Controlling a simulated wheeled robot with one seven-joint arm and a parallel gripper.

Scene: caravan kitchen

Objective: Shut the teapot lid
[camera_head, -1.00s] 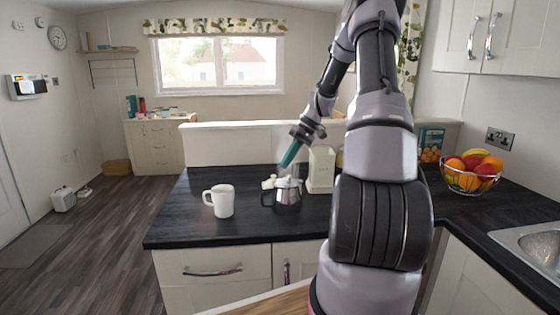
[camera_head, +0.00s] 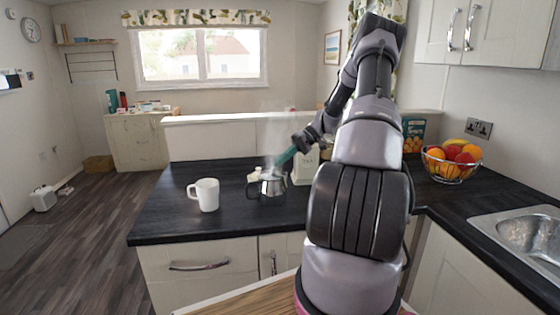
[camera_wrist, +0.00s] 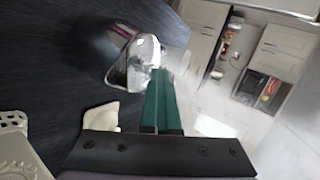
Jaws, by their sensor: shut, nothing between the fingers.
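The metal teapot (camera_head: 269,187) stands on the dark worktop right of the white mug, with faint steam above it. In the wrist view the shiny teapot (camera_wrist: 131,66) is at the top centre, just beyond my fingertips. Whether its lid is up or down is too small and blurred to tell. My gripper (camera_head: 279,163) has green fingers pointing down and left at the teapot's top. In the wrist view the fingers of my gripper (camera_wrist: 159,78) are together and empty, their tips at the teapot's near side; I cannot tell whether they touch it.
A white mug (camera_head: 206,195) stands left of the teapot. A cream canister (camera_head: 305,166) stands close behind it on the right. A small cream object (camera_head: 254,175) lies behind the teapot. A fruit bowl (camera_head: 452,160) and sink (camera_head: 525,232) are far right. The worktop's front left is clear.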

